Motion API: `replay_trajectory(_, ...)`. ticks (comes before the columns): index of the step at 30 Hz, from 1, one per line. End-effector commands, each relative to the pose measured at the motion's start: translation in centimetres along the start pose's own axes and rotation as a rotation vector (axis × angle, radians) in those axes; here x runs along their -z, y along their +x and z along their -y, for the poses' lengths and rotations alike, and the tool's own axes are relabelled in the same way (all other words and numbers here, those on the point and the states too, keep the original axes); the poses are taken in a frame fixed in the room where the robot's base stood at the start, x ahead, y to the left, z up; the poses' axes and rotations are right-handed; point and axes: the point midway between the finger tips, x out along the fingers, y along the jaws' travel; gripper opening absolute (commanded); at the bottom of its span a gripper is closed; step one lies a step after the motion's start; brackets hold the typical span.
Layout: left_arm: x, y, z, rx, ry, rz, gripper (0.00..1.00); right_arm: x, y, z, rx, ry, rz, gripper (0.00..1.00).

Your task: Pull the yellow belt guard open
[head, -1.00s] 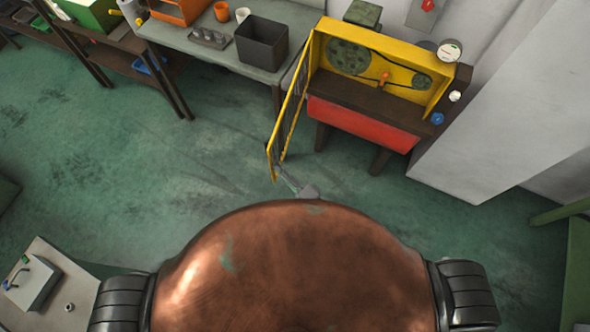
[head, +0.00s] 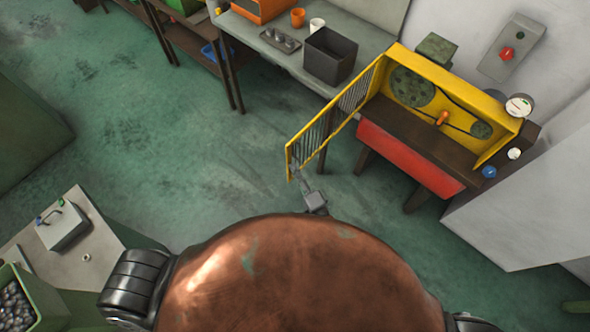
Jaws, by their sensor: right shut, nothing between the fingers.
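The yellow belt guard (head: 335,115) is a barred door, swung well out from the left side of the yellow machine housing (head: 437,57). Inside the housing, two dark green pulleys, a belt and an orange part show. My right gripper (head: 299,177) is at the guard's free lower-left end, just beyond my copper-coloured body. It is shut with nothing in it. Its fingertips are close to the guard's edge; whether they touch it is too small to tell. My left gripper is not in view.
A bench (head: 268,45) with a black bin (head: 331,56), cups and a grey tray stands behind the guard. A red panel (head: 405,160) fronts the machine. A grey table (head: 62,238) with a box is at left. Green floor between is clear.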

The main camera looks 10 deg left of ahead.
Motion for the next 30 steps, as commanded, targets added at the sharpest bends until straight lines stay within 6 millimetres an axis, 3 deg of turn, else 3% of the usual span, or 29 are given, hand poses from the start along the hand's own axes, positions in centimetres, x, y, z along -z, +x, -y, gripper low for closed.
replay_trajectory(5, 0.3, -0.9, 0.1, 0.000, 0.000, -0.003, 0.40, 0.7, -1.1, 0.2, -0.003, -0.003, -0.001, 0.00)
replay_trajectory(10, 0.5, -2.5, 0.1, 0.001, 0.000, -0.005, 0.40, 2.1, -4.0, 0.2, -0.003, -0.002, -0.005, 0.00)
replay_trajectory(21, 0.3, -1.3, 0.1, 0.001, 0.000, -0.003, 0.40, -1.3, -10.8, -0.2, -0.002, 0.001, 0.002, 0.00)
replay_trajectory(30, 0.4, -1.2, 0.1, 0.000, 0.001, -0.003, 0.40, -2.0, -12.4, 0.0, 0.000, 0.000, 0.000, 0.00)
